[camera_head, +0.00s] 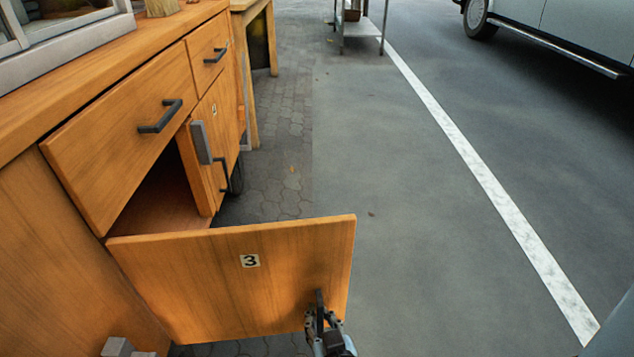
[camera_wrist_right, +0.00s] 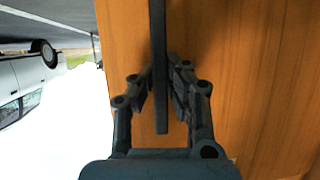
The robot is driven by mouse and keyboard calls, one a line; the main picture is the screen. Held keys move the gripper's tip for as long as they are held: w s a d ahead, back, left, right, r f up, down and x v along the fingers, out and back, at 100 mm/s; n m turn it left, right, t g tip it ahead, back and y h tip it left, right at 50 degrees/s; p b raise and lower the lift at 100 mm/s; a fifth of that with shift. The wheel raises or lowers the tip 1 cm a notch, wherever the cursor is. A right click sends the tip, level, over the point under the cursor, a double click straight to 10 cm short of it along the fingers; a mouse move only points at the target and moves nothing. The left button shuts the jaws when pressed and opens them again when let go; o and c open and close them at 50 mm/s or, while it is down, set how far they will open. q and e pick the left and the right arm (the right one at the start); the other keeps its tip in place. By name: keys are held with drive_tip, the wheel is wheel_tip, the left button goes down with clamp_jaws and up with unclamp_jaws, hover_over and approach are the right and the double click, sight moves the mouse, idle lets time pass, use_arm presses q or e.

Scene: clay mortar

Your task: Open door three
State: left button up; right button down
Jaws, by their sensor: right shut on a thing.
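Door three (camera_head: 200,285) is a wooden cabinet door with a "3" label (camera_head: 250,261). It stands swung well out from the cabinet, and the dark compartment (camera_head: 160,200) behind it shows. My right gripper (camera_head: 320,322) is at the door's free side, shut on its dark bar handle (camera_head: 319,298). In the right wrist view, the handle (camera_wrist_right: 161,70) runs between the two fingers of the gripper (camera_wrist_right: 160,95), in front of the door's wood (camera_wrist_right: 260,80). My left gripper does not show.
Door four (camera_head: 212,120) is closed beyond the opening, under drawers with dark handles (camera_head: 160,117). Grey blocks (camera_head: 117,347) show at the bottom left; I cannot tell what they are. The pavement (camera_head: 400,200) right of the door is clear. A vehicle (camera_head: 570,30) stands far right.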

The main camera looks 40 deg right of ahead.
drive_tip(key=shift+s+a, duration=0.25)
drive_tip(key=shift+s, duration=0.15)
drive_tip(key=c, duration=1.3)
unclamp_jaws()
